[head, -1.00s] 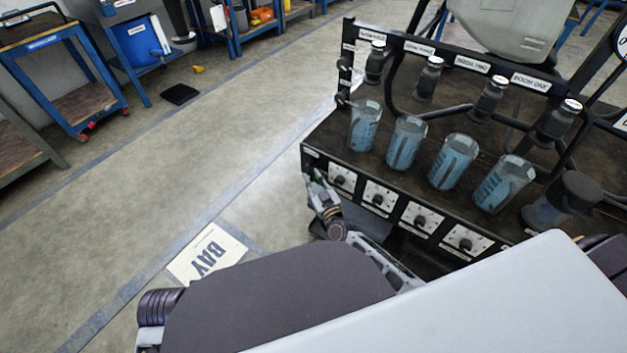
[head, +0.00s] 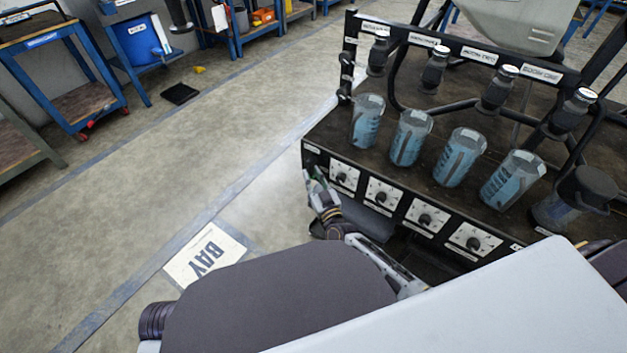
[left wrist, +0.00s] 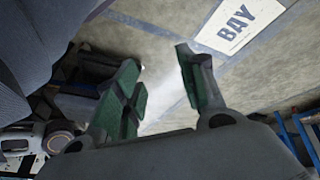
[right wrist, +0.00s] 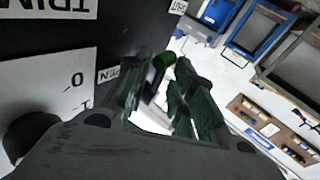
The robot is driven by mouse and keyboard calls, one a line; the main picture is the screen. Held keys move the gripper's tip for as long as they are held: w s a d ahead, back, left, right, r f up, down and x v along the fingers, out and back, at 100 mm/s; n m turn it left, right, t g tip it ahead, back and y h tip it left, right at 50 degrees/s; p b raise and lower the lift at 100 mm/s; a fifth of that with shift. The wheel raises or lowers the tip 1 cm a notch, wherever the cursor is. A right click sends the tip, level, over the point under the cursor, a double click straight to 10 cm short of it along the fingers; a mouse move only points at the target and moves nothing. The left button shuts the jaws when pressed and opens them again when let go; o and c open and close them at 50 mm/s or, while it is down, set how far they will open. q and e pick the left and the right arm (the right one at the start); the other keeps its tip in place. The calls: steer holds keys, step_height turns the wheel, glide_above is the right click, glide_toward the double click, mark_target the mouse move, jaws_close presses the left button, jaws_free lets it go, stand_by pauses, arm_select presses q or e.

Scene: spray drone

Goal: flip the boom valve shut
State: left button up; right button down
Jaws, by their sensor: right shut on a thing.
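My right gripper (head: 314,178) is at the left end of the rig's dark front panel (head: 311,158) in the head view. In the right wrist view its fingers (right wrist: 158,82) are shut on what looks like the boom valve's lever, whose green tip (right wrist: 164,61) shows between them. A label reading OPEN (right wrist: 109,75) sits beside the fingers, and a small label that seems to read SHUT (right wrist: 178,6) is farther up. The valve's body is hidden. My left gripper (left wrist: 160,75) is open and empty above the floor in the left wrist view.
Several dials (head: 383,194) line the front panel. Several blue-filled cups (head: 411,138) stand on the rig's deck below black nozzles (head: 434,68). A BAY sign (head: 205,256) lies on the floor.

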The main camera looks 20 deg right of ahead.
steer(key=c, duration=2.2)
jaws_free()
steer(key=shift+w+a+f+m+t+b, duration=0.25)
steer(key=shift+m+t+b, duration=0.45)
steer(key=shift+b, duration=0.95)
arm_select(q)
step_height(320, 180, down, 7)
steer(key=d+t+h, duration=0.1)
steer(key=d, duration=0.1)
steer(key=shift+w+f+n+t, duration=0.15)
steer(key=shift+w+n+t, duration=0.15)
steer(key=shift+w, duration=0.15)
arm_select(e)
steer(key=shift+r, duration=0.1)
jaws_close()
arm_select(q)
steer(key=shift+a, duration=0.1)
arm_select(e)
steer(key=o, duration=0.7)
jaws_free()
steer(key=shift+c, duration=0.2)
steer(key=shift+s, duration=0.15)
steer(key=v, duration=1.1)
steer(key=shift+s, duration=0.3)
